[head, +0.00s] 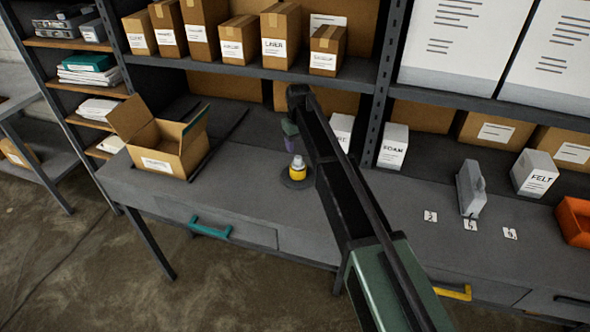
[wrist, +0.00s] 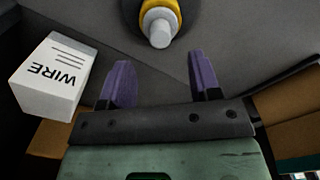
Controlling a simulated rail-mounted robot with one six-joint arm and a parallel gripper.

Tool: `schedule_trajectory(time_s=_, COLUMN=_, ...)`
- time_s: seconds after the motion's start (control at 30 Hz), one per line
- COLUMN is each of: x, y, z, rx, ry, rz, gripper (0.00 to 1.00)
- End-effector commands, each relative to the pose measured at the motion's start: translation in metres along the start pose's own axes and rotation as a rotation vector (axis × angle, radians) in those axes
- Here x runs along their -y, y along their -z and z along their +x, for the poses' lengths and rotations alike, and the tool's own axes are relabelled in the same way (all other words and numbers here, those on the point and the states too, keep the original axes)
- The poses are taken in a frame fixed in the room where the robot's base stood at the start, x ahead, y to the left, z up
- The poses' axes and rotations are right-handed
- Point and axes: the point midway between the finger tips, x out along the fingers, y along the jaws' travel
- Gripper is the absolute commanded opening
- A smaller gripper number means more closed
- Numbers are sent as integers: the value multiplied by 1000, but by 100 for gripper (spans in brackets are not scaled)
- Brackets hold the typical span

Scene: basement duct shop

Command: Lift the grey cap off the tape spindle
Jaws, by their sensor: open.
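The tape spindle stands on the grey bench, with a yellow roll of tape (head: 292,174) above a dark round base (head: 296,183). The grey cap (head: 298,161) sits on top. In the wrist view the cap (wrist: 160,30) shows at the top edge, with the yellow roll (wrist: 176,8) cut off by the frame. My gripper (head: 291,143) is just above and behind the cap in the head view. In the wrist view its purple fingers (wrist: 162,75) are open and apart, with nothing between them and the cap beyond their tips.
A white WIRE box (wrist: 50,82) stands left in the wrist view. An open carton (head: 165,145) sits on the bench's left. A FOAM box (head: 392,147), a grey tool-like object (head: 470,190) and an orange bin (head: 575,220) are at right. Shelves rise behind. Bench around the spindle is clear.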

Motion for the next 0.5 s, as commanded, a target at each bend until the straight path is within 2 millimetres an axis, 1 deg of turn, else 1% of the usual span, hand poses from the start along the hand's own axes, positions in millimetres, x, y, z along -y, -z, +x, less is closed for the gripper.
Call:
schedule_trajectory(time_s=0.03, x=0, y=0, z=18, rx=0, ry=0, rz=1, gripper=57)
schedule_trajectory(time_s=0.17, x=0, y=0, z=18, rx=0, ry=0, rz=1, gripper=57)
schedule_trajectory(time_s=0.23, x=0, y=0, z=21, rx=0, ry=0, rz=1, gripper=57)
schedule_trajectory(time_s=0.27, x=0, y=0, z=25, rx=0, ry=0, rz=1, gripper=57)
schedule_trajectory(time_s=0.4, x=0, y=-1, z=56, rx=0, ry=0, rz=1, gripper=57)
schedule_trajectory(time_s=0.5, x=0, y=-1, z=71, rx=0, ry=0, rz=1, gripper=57)
